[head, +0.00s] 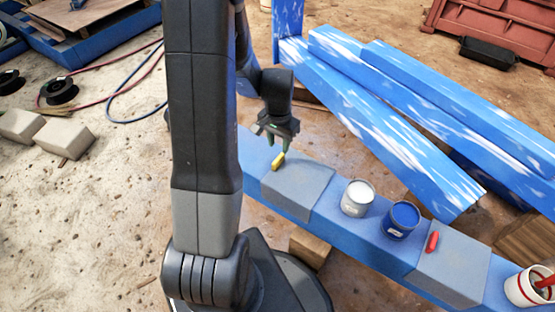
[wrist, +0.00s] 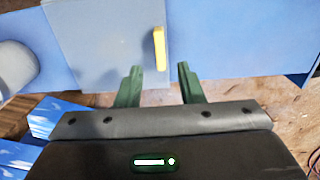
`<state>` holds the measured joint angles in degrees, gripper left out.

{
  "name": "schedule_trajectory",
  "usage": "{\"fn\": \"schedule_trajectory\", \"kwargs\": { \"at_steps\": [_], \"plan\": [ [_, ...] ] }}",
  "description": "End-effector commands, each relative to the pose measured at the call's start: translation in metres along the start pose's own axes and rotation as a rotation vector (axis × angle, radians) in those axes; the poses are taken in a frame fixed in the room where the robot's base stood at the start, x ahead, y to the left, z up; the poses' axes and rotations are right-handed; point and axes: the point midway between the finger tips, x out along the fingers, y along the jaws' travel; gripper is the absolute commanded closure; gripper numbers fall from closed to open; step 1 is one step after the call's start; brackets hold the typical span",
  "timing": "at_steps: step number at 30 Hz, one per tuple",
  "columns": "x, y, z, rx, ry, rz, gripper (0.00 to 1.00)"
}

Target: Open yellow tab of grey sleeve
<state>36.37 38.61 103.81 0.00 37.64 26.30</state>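The grey sleeve (head: 300,187) wraps around the blue beam near the picture's middle. Its yellow tab (head: 278,161) stands at the sleeve's upper left edge. In the wrist view the yellow tab (wrist: 159,48) is upright in the picture, near the edge of the grey sleeve (wrist: 110,45). My gripper (head: 277,145) is just above the tab. In the wrist view my gripper (wrist: 158,75) has its two green fingers apart, with nothing between them. The tab lies beyond the fingertips, roughly in line with the gap. I cannot tell the exact distance from fingertips to tab.
A white can (head: 357,198) and a blue paint can (head: 402,220) stand on the blue beam (head: 375,243). Further right are another grey sleeve (head: 452,262) with a red tab (head: 432,242) and a white bucket (head: 527,288). Blue painted beams (head: 385,125) lie behind.

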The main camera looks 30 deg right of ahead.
Motion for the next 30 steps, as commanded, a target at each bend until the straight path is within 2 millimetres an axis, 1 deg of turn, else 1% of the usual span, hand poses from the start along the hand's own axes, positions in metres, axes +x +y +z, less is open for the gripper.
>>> {"fn": "schedule_trajectory", "kwargs": {
  "at_steps": [1, 3, 6, 10, 15, 24, 25, 26, 27, 30],
  "plan": [
    [0.016, 0.000, 0.001, 0.000, -0.004, 0.002, 0.65],
    [0.030, 0.000, 0.001, -0.001, -0.003, 0.002, 0.65],
    [0.049, 0.000, 0.001, -0.001, -0.003, 0.001, 0.65],
    [0.066, 0.000, 0.000, -0.001, -0.002, 0.001, 0.65],
    [0.077, 0.000, 0.000, -0.001, 0.000, 0.000, 0.65],
    [0.079, 0.000, 0.000, -0.001, 0.001, 0.000, 0.65],
    [0.079, 0.000, 0.000, -0.001, 0.001, 0.000, 0.69],
    [0.079, 0.000, 0.000, -0.001, 0.001, 0.000, 0.75],
    [0.079, 0.000, 0.000, -0.001, 0.001, 0.000, 0.83],
    [0.078, 0.000, 0.000, -0.001, 0.001, 0.000, 1.00]
  ]
}}
